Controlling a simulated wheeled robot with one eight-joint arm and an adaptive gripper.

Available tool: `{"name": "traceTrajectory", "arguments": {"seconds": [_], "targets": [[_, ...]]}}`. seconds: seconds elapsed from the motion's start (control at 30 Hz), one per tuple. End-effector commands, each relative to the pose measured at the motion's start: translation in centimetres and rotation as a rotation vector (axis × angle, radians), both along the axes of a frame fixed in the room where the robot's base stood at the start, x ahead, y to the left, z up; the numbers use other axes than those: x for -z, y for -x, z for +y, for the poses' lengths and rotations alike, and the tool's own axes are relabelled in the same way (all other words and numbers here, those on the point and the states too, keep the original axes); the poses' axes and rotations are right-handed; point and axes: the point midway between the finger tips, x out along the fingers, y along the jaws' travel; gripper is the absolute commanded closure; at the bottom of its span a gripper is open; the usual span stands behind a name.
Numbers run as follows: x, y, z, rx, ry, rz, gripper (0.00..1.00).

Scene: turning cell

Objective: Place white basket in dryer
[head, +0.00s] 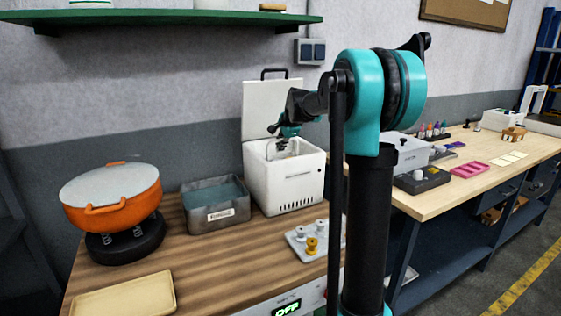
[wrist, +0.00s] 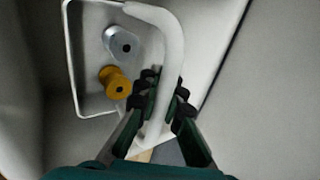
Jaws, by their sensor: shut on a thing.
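The dryer (head: 262,185) is a white box with its lid (head: 262,105) raised, in the middle of the head view. My gripper (head: 283,145) is at its open top and reaches down into it. In the wrist view my gripper (wrist: 160,90) is shut on the curved handle of the white basket (wrist: 72,55). The basket holds a grey part (wrist: 121,42) and a yellow spool-like part (wrist: 115,83). Pale walls surround the basket in that view. The basket's underside is hidden, so I cannot tell whether it rests on the dryer floor.
A grey metal bin (head: 216,215) stands left of the dryer, and an orange pot (head: 115,212) is farther left. A plate with several small parts (head: 303,240) lies in front of the dryer. A tan tray (head: 125,298) is at the front left. A green shelf (head: 170,20) hangs above.

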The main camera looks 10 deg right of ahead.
Motion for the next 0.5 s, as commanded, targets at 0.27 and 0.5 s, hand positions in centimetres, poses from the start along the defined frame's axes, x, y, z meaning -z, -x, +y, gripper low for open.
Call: {"name": "traceTrajectory", "arguments": {"seconds": [0.27, 0.5], "targets": [[2.3, -0.1, 0.0, 0.0, 0.0, 0.0, 1.0], [5.3, 0.0, 0.0, 0.0, 0.0, 0.0, 1.0]]}}
